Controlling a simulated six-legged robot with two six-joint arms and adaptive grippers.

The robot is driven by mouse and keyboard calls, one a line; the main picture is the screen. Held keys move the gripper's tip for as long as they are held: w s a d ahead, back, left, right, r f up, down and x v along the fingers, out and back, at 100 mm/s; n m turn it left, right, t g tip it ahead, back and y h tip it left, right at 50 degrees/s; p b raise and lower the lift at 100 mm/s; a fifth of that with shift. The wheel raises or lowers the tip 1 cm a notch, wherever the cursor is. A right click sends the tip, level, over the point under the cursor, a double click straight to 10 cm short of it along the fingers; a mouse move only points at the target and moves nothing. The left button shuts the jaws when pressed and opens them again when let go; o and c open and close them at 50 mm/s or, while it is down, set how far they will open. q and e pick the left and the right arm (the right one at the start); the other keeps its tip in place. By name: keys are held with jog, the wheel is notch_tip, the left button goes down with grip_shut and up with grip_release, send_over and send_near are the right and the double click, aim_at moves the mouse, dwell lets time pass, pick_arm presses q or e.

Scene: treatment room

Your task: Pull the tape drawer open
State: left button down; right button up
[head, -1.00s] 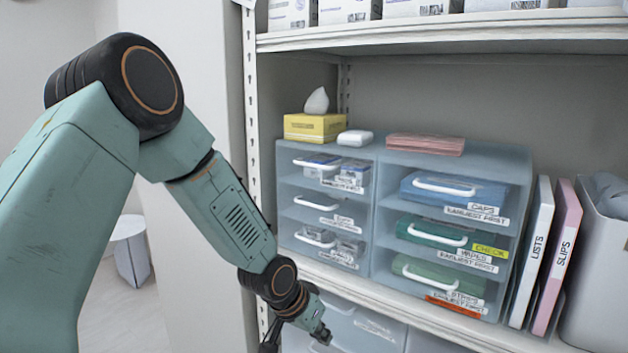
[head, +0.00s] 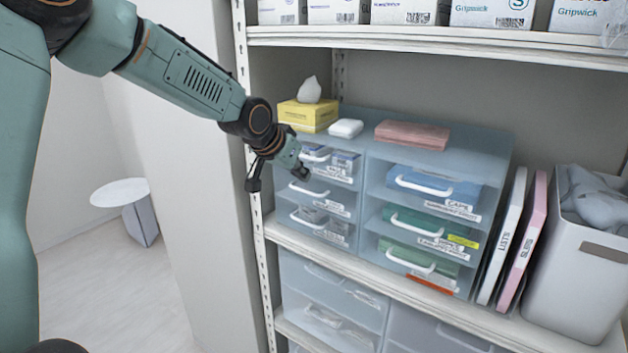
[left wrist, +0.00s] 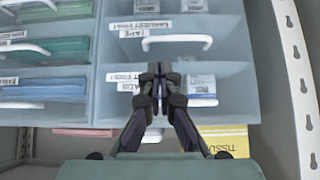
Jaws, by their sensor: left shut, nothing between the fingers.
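The tape drawer (head: 325,203) is the middle drawer of the left column in a translucent blue drawer unit. It looks shut. Its white bar handle (head: 312,190) is in view, and the left wrist view, which is upside down, shows the handle (left wrist: 178,41) and the tape label (left wrist: 131,33). My left gripper (head: 302,173) is shut and empty in front of the left column. In the left wrist view its fingertips (left wrist: 157,70) appear between the tape handle and the boxes in the top drawer. Whether they touch anything is unclear. My right gripper is out of view.
A yellow tissue box (head: 308,116), a white packet (head: 345,128) and a pink stack (head: 412,134) lie on top of the unit. The shelf post (head: 246,120) is close on the left. Binders (head: 502,235) and a grey bin (head: 575,280) stand right.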

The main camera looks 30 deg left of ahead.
aim_at(310, 186)
pick_arm(q)
jog(key=b+x, duration=0.2)
jog(key=x, duration=0.4)
jog(key=shift+w+a+f+b, duration=0.15)
jog(key=shift+a+f+b, duration=0.05)
jog(key=shift+f+b, duration=0.15)
jog(key=shift+w+a+f, duration=0.2)
jog(key=shift+w, duration=0.05)
jog(key=shift+s+d+r, duration=0.1)
jog(key=shift+r, duration=0.05)
jog(key=shift+d, duration=0.15)
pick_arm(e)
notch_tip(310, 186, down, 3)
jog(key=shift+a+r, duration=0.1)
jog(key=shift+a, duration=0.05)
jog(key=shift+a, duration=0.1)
pick_arm(q)
jog(key=shift+a, duration=0.25)
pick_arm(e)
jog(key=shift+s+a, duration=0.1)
